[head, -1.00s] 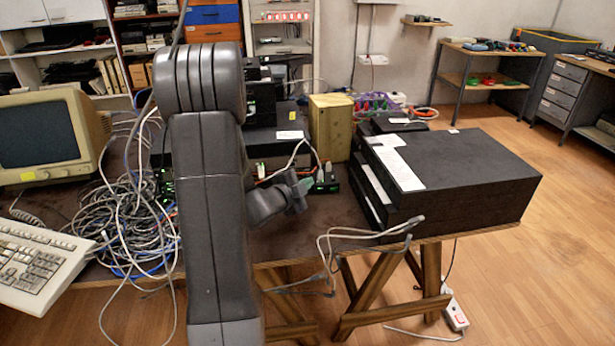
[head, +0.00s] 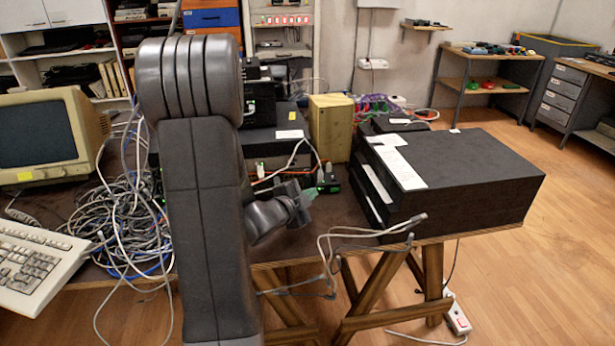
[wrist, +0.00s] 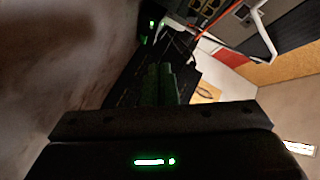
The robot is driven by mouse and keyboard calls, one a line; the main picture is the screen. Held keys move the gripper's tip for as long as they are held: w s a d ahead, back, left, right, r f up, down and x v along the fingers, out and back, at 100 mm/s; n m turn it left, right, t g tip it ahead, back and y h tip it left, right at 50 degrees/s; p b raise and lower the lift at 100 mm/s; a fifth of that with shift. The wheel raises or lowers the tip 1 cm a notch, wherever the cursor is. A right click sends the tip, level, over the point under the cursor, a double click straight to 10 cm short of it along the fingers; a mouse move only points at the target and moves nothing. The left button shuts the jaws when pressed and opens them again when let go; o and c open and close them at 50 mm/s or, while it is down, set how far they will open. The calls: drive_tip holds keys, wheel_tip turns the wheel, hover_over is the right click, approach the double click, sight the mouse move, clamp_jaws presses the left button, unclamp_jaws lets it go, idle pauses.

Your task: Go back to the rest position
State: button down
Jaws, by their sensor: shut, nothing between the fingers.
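My gripper (head: 312,194) is in the middle of the head view, above the front part of the dark tabletop (head: 338,212), behind and right of my large upright arm link. Its fingers are small and greenish there. In the wrist view my gripper (wrist: 163,82) shows its two green fingers side by side, shut with nothing between them. Its dark body with a green light fills the bottom of that view. Part of the desk is hidden behind my arm.
A black box stack (head: 460,185) stands on the right of the table. Loose cables (head: 372,237) hang over the front edge. A cable tangle (head: 110,215), a keyboard (head: 35,262) and a monitor (head: 45,135) lie to the left. A yellowish box (head: 330,127) stands behind the gripper.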

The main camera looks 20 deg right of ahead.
drive_tip(key=shift+w+d+r+p, duration=0.15)
drive_tip(key=shift+w+p, duration=0.1)
drive_tip(key=shift+w, duration=0.25)
drive_tip(key=shift+w+d+p, duration=0.1)
drive_tip(key=shift+w+p, duration=0.15)
drive_tip(key=shift+w, duration=0.2)
drive_tip(key=shift+s+a+r+p, duration=0.1)
drive_tip(key=shift+s+p, duration=0.1)
drive_tip(key=shift+p, duration=0.75)
drive_tip(key=s, duration=0.1)
drive_tip(key=s+b, duration=0.2)
drive_tip(key=shift+s+a+f, duration=0.35)
drive_tip(key=shift+a, duration=0.05)
drive_tip(key=shift+s+a+r+b, duration=0.1)
drive_tip(key=shift+s+a+b, duration=0.1)
drive_tip(key=shift+s+b, duration=0.45)
drive_tip(key=shift+s, duration=0.1)
drive_tip(key=shift+p, duration=0.3)
